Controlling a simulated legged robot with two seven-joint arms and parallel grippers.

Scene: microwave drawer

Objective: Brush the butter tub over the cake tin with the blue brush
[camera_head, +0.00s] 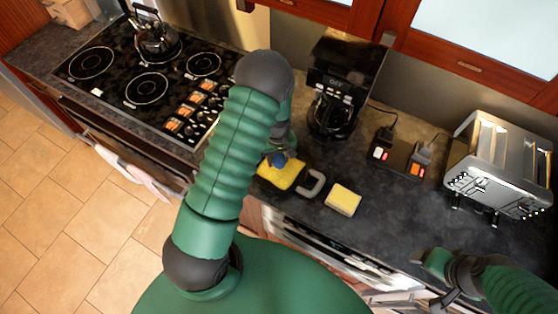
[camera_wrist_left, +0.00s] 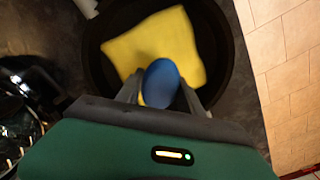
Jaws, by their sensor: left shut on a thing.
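My left gripper (camera_wrist_left: 160,95) is shut on the blue brush (camera_wrist_left: 162,82), whose rounded blue end shows between the fingers. It also shows as a small blue patch in the head view (camera_head: 279,160). Below it in the wrist view is a dark round pan, likely the cake tin (camera_wrist_left: 95,35), with a flat yellow piece (camera_wrist_left: 150,45) inside. The yellow piece also shows in the head view (camera_head: 282,174), partly hidden by my left arm. Whether the brush touches it is unclear. A yellow-topped block (camera_head: 343,198), perhaps the butter tub, sits to the right. My right gripper (camera_head: 437,275) is over the counter's front right; its jaws are unclear.
A grey loop handle (camera_head: 313,184) lies between the yellow piece and block. A coffee maker (camera_head: 341,85) stands behind, a toaster (camera_head: 500,165) at right, and a stove (camera_head: 145,85) with a kettle (camera_head: 155,38) at left. Dark counter (camera_head: 395,210) is clear right of the block.

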